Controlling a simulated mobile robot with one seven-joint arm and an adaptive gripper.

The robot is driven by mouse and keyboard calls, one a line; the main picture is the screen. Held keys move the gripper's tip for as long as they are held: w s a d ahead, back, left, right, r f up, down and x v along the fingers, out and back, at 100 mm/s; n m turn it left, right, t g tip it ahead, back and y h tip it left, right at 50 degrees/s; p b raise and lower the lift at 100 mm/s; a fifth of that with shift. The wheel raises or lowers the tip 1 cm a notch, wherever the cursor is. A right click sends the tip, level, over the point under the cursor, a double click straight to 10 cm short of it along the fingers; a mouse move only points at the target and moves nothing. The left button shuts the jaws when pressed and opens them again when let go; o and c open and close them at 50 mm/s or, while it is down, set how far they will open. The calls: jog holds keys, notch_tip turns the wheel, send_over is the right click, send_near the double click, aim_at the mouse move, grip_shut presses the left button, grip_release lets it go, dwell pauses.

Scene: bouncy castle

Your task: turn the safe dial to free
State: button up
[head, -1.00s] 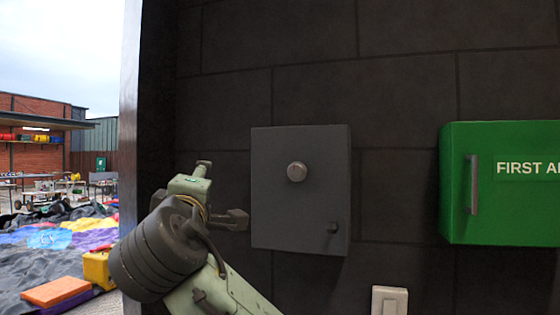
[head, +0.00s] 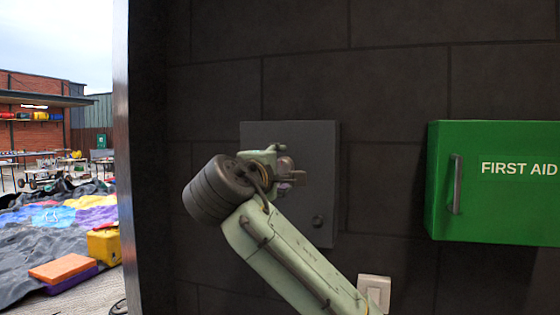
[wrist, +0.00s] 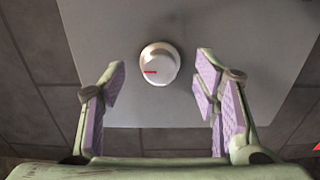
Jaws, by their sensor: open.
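The safe is a grey box (head: 258,133) on the dark block wall, and its face also shows in the wrist view (wrist: 240,35). Its round, pale dial (wrist: 160,64) has a red mark on it, left of its middle. In the head view the dial is mostly hidden behind my gripper (head: 292,176). In the wrist view my gripper (wrist: 160,88) is open, with a purple-padded finger on either side below the dial. Neither finger touches the dial in that view. A small dark knob (head: 318,221) sits low on the safe.
A green first aid cabinet (head: 500,190) with a grey handle hangs to the right. A white switch (head: 374,287) is below, partly behind my arm. The wall between safe and cabinet is clear. A wall edge (head: 122,150) stands at left, with the yard beyond.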

jog(key=shift+w+d, duration=0.2)
jog(key=shift+w, duration=0.45)
jog(key=shift+c, duration=0.5)
jog(key=c, duration=1.1)
